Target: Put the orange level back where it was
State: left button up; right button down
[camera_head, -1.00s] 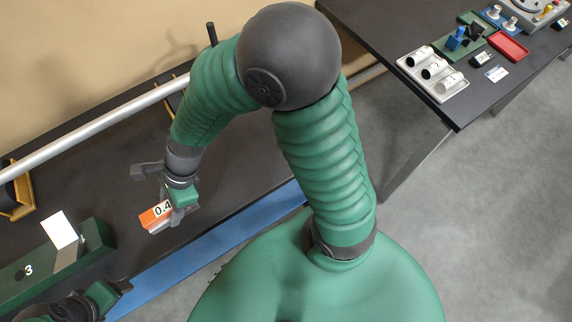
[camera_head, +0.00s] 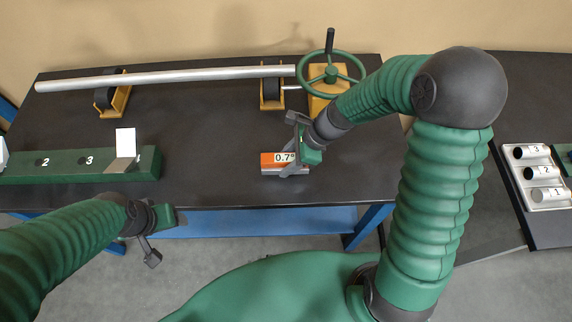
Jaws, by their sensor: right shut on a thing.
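The orange level (camera_head: 270,169) is a small block with an orange face, a grey base and a white display reading about 0.7. My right gripper (camera_head: 291,165) is shut on it, at the front part of the dark table (camera_head: 210,140). I cannot tell whether the level touches the table top. My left gripper (camera_head: 152,240) hangs in front of the table's front edge, with nothing visible in it; its fingers are too unclear to judge.
A silver pipe (camera_head: 190,77) rests on yellow roller stands (camera_head: 112,100) at the back. A green handwheel (camera_head: 331,76) stands at its right end. A green numbered block (camera_head: 70,165) holds a bent plate with a white card (camera_head: 125,142). A tray of numbered cylinders (camera_head: 540,178) lies far right.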

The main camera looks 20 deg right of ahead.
aim_at(281, 168)
jog(key=f, duration=0.1)
jog(key=a+f, duration=0.1)
jog(key=f, duration=0.1)
jog(key=shift+a+r, duration=0.2)
jog(key=shift+a, duration=0.9)
jog(key=c, duration=1.1)
grip_release()
jog(key=o, duration=0.3)
jog(key=shift+d+f, duration=0.15)
jog(key=shift+d, duration=0.55)
jog(key=shift+o, duration=0.2)
jog(key=shift+d, duration=0.3)
pick_arm(q)
jog(key=shift+a+f, duration=0.5)
jog(key=shift+a, duration=0.4)
pick_arm(e)
jog(key=shift+s+a, duration=0.1)
jog(key=shift+a, duration=0.35)
pick_arm(q)
jog(key=shift+d, duration=0.15)
pick_arm(e)
jog(key=shift+d, duration=0.1)
